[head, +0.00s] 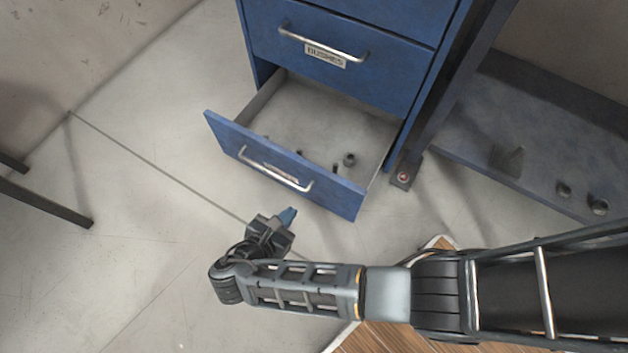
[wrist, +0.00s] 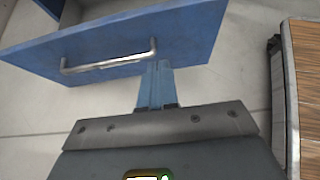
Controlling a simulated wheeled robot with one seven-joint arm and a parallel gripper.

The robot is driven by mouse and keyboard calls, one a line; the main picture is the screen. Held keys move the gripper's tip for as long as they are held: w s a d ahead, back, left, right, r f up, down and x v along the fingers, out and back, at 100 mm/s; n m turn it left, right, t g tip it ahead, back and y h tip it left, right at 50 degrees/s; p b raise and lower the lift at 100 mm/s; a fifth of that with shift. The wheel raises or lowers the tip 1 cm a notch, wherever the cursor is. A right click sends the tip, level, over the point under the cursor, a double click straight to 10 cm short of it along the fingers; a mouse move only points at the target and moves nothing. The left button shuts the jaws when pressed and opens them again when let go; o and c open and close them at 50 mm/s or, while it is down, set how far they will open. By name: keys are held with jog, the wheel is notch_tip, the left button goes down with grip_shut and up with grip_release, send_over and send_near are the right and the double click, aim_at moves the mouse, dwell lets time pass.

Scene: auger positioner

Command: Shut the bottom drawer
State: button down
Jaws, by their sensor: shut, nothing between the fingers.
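The bottom drawer (head: 285,163) of the blue cabinet (head: 340,62) is pulled well out. Its inside shows, with several small dark parts (head: 349,159) on the grey floor of the drawer. A silver bar handle (head: 275,168) runs across its blue front, and the handle also shows in the wrist view (wrist: 108,62). My gripper (head: 289,215) is in front of the drawer, below the handle in the head view. In the wrist view its blue fingers (wrist: 157,84) are shut with nothing between them and point at the drawer front, right of the handle. I cannot tell whether they touch it.
The drawer above (head: 325,52), labelled, is closed. A dark shelf (head: 530,150) with small parts stands right of the cabinet. A wooden board or pallet (head: 400,335) lies below my arm. Dark legs (head: 45,205) stand at far left. Open floor lies left of the drawer.

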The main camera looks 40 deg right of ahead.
jog(key=b, duration=0.3)
send_near(319, 173)
notch_tip(319, 173, down, 4)
jog(key=d, duration=0.1)
jog(key=w+d, duration=0.1)
jog(key=d, duration=0.1)
jog(key=shift+w+d+f+b, duration=0.2)
jog(key=shift+d+f+b, duration=0.15)
jog(key=shift+d+b, duration=0.05)
jog(key=shift+w+d, duration=0.2)
jog(key=shift+d, duration=0.35)
jog(key=shift+d+r, duration=0.1)
jog(key=shift+w+d, duration=0.2)
jog(key=shift+d, duration=0.4)
jog(key=w+d, duration=0.3)
jog(key=d, duration=0.7)
jog(key=w+d+p, duration=0.1)
jog(key=w+d, duration=0.2)
jog(key=d, duration=0.8)
jog(key=shift+w, duration=0.4)
jog(key=shift+a, duration=0.15)
